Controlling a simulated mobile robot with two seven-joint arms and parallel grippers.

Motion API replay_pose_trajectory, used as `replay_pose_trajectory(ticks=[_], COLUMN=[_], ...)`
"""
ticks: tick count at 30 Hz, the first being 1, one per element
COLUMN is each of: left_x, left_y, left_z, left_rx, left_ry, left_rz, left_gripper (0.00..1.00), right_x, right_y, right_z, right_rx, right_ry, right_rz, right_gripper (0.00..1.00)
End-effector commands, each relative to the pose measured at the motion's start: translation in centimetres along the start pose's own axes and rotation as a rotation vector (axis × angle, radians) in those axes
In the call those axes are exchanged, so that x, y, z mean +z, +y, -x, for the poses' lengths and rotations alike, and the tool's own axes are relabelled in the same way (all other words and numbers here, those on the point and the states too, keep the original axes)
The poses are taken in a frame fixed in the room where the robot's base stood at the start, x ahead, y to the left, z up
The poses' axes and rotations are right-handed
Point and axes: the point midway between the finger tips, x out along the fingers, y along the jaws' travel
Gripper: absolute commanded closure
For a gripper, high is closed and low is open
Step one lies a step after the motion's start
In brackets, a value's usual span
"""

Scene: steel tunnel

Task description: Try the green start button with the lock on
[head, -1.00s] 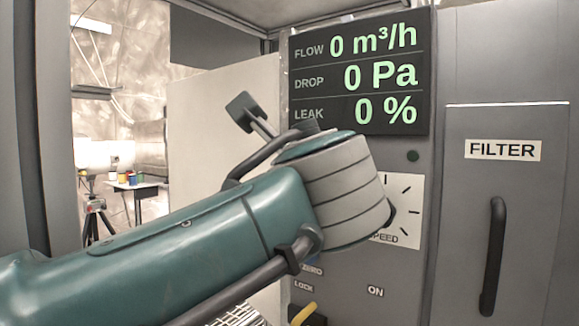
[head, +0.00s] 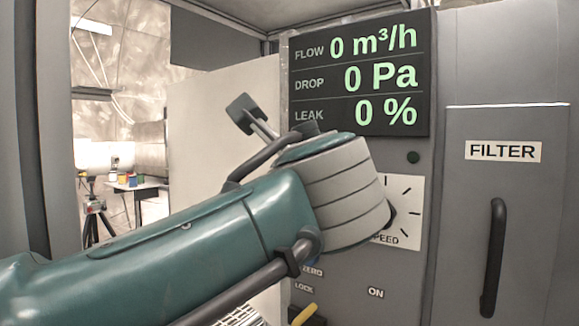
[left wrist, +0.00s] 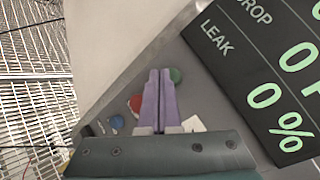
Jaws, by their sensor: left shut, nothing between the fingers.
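My left gripper shows in the left wrist view (left wrist: 160,73) as two purple fingers, closed together and empty. The green button (left wrist: 176,74) is right beside the fingertips, partly behind them; I cannot tell whether they touch it. A red button (left wrist: 135,103) and a blue button (left wrist: 117,121) lie to the left of the fingers. In the head view my left arm covers the buttons and the fingers. The yellow lock handle (head: 304,314) shows at the bottom edge, below the LOCK label (head: 304,288); its full position is cut off. My right gripper is not in view.
The display (head: 360,75) reads FLOW 0, DROP 0 and LEAK 0. The SPEED dial plate (head: 408,205) is partly behind my wrist. The FILTER door (head: 535,220) with a black handle (head: 493,258) stands to the right. A pale panel (head: 205,115) stands to the left.

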Motion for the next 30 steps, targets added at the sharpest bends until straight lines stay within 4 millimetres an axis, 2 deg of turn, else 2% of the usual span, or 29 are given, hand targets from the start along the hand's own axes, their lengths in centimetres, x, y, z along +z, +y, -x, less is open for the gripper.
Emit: replay_pose_trajectory(ticks=[30], left_x=[-0.46], left_y=[-0.39], left_z=[-0.73], left_rx=[0.0], left_ry=[0.002], left_rz=[0.0], left_gripper=[1.0], right_x=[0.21], right_y=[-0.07], right_z=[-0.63], right_rx=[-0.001], right_ry=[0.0], right_rz=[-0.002], right_gripper=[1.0])
